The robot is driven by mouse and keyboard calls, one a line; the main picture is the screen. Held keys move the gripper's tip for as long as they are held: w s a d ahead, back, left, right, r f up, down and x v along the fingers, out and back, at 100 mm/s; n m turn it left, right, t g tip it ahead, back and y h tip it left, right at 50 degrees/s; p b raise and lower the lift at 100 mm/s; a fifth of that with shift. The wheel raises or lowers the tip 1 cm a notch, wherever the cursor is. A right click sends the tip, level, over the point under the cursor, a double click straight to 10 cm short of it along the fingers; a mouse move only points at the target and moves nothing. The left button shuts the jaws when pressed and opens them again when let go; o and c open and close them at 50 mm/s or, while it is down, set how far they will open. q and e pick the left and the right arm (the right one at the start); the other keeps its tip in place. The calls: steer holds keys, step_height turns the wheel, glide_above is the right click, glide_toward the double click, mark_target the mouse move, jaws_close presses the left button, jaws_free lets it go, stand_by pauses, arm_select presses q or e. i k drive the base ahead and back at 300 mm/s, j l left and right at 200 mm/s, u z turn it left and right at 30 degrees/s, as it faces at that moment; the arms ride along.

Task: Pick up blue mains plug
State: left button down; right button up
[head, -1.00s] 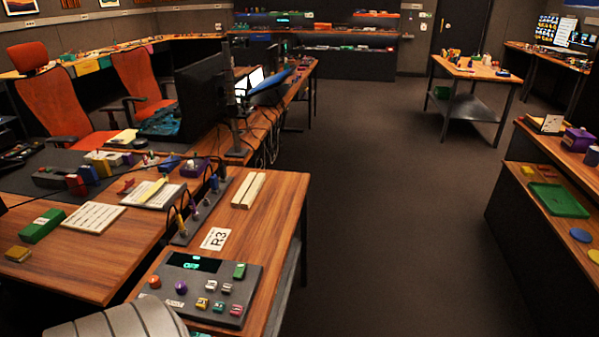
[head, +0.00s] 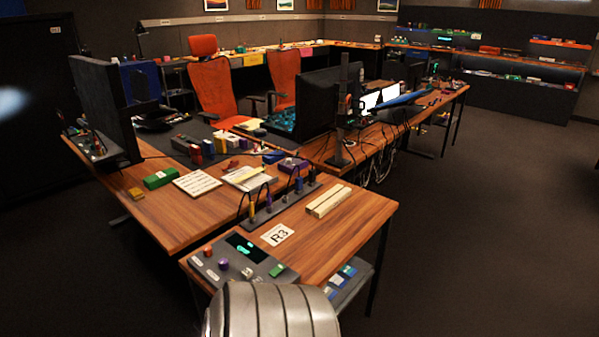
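A dark power strip (head: 262,216) lies along the near wooden desk, with several coloured plugs standing in it and cords looping up from them. A small blue plug (head: 299,185) stands upright near the strip's far end. A purple plug (head: 268,199) and a yellow plug (head: 252,211) stand nearer to me along the strip. A grey ridged part of my own body shows at the bottom centre. Neither of my grippers is in view, and nothing is seen touching the blue plug.
A control panel (head: 222,268) sits at the desk's near corner, beside an R3 card (head: 278,235). Two pale bars (head: 328,201) lie right of the strip. Monitors (head: 302,103) and cables stand behind. Open carpet (head: 470,240) lies to the right.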

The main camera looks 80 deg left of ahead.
mark_target(298, 181)
steer(key=i+u, duration=0.3)
steer(key=u, duration=0.2)
steer(key=i+u, duration=0.3)
steer(key=u, duration=0.15)
steer(key=i+l+u, duration=0.1)
steer(key=i+u, duration=0.15)
steer(key=u, duration=0.25)
